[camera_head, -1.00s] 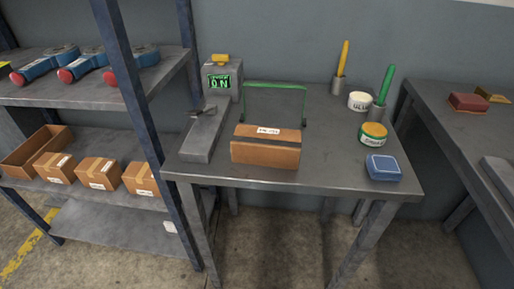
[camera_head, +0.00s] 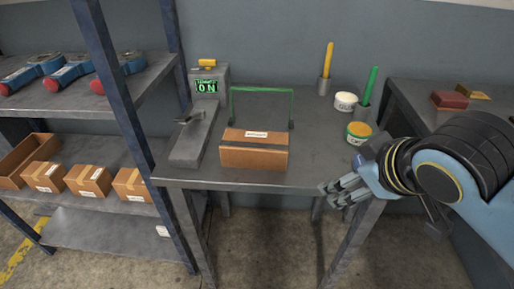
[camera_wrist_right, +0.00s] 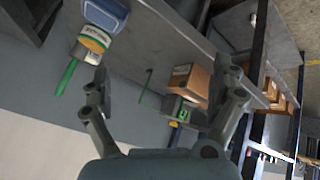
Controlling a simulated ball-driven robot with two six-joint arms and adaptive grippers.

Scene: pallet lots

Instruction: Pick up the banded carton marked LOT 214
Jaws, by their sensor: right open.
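A brown carton (camera_head: 254,157) with a dark band around it and a white label on top sits on the grey table (camera_head: 310,165), near its front edge. Its label is too small to read. The carton also shows in the right wrist view (camera_wrist_right: 189,82), between my open fingers but farther away. My right gripper (camera_head: 335,190) is open and empty at the table's front right, to the right of the carton and apart from it. The same gripper shows in the wrist view (camera_wrist_right: 165,82) with its fingers wide apart. My left gripper is out of view.
A green frame (camera_head: 262,90) stands behind the carton. A grey device with an ON display (camera_head: 207,87) is to its left. Smaller labelled cartons (camera_head: 88,181) sit on the left shelf. The blue box (camera_wrist_right: 107,14) shows in the wrist view.

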